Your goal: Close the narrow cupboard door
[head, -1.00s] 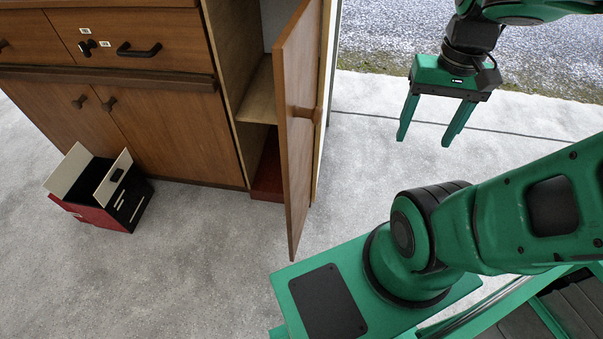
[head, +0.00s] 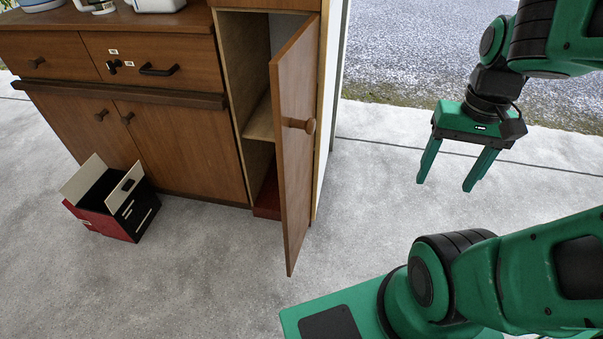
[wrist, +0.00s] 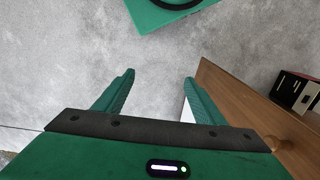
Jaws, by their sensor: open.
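The narrow cupboard door (head: 296,165) is a tall brown wooden panel with a round wooden knob (head: 301,125). It stands wide open, swung out from the narrow cupboard (head: 258,118), whose shelf and inside show. My gripper (head: 443,185) is open and empty, to the right of the door and apart from it, pointing down. In the wrist view, my gripper (wrist: 158,84) has its fingers apart over bare floor. The door (wrist: 240,103) shows there to the right of the fingers, with its knob near the lower right.
A red and black open box (head: 112,200) stands on the floor left of the door. The wider cabinet (head: 180,150) has drawers and shut doors. The concrete floor between the door and my gripper is clear. Gravel (head: 420,60) lies behind.

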